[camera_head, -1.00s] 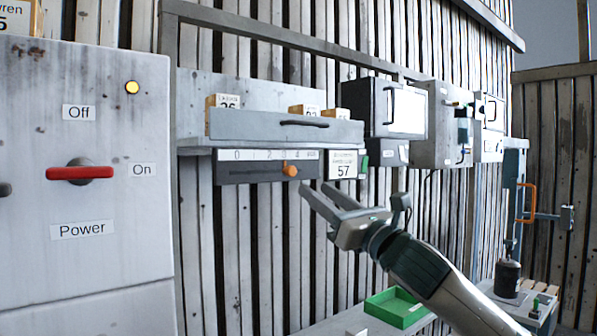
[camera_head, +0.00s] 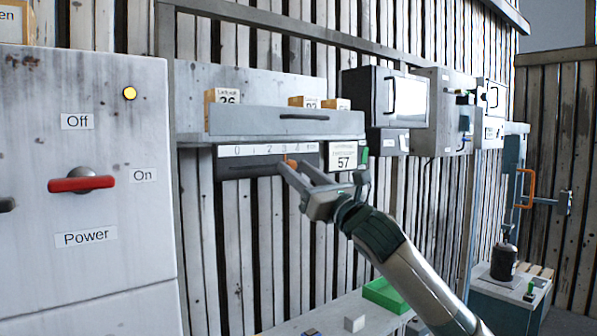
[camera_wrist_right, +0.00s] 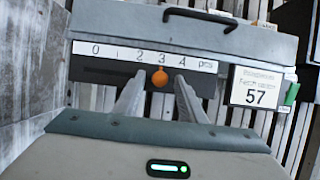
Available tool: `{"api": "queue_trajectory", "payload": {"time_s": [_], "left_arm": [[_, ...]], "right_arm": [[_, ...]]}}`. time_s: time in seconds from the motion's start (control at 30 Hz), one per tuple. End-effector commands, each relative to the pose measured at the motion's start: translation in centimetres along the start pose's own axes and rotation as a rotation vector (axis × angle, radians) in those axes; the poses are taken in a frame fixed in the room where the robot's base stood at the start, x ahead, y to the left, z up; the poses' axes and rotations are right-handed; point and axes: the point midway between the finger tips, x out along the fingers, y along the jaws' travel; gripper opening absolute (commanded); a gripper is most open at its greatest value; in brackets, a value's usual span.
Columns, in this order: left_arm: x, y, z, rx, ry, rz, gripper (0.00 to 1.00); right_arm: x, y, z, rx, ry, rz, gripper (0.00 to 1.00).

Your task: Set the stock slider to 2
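The stock slider is a dark panel (camera_head: 238,168) with a white scale strip marked 0 to 4 and "pcs", below a grey shelf box. Its orange knob (camera_wrist_right: 159,77) stands under the 3 in the right wrist view. In the head view the knob (camera_head: 290,160) is partly hidden by my right gripper. My right gripper (camera_wrist_right: 161,78) is open, one finger on each side of the knob, with a visible gap to each finger in the wrist view. How deep the fingertips reach is hard to tell. My left gripper is not in view.
A label reading 57 (camera_head: 343,158) hangs right of the slider. The grey box (camera_head: 260,122) above has a handle. The power cabinet (camera_head: 90,200) with a red switch stands at left. A green tray (camera_head: 385,294) sits on the bench below.

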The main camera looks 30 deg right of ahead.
Motion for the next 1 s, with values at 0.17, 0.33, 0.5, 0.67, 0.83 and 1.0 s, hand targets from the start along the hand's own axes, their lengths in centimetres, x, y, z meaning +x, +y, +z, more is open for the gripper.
{"api": "queue_trajectory", "payload": {"time_s": [0.17, 0.33, 0.5, 0.67, 0.83, 1.0], "left_arm": [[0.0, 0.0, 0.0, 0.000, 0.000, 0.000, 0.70], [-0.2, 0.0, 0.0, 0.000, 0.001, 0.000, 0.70], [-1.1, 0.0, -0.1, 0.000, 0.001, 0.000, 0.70], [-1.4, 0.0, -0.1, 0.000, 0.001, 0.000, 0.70], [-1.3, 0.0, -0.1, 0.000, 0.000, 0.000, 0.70], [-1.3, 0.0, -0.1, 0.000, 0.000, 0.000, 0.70]], "right_arm": [[0.0, 0.0, 0.0, 0.000, 0.000, 0.000, 0.00], [0.0, 0.3, 0.1, -0.001, 0.000, 0.001, 0.00], [0.1, 2.5, 0.2, -0.003, 0.002, 0.003, 0.00], [0.0, 4.0, 0.1, -0.002, 0.000, 0.001, 0.00], [0.0, 4.0, 0.0, 0.000, 0.000, 0.000, 0.00], [0.0, 4.0, 0.0, 0.000, 0.000, 0.000, 0.38]]}}
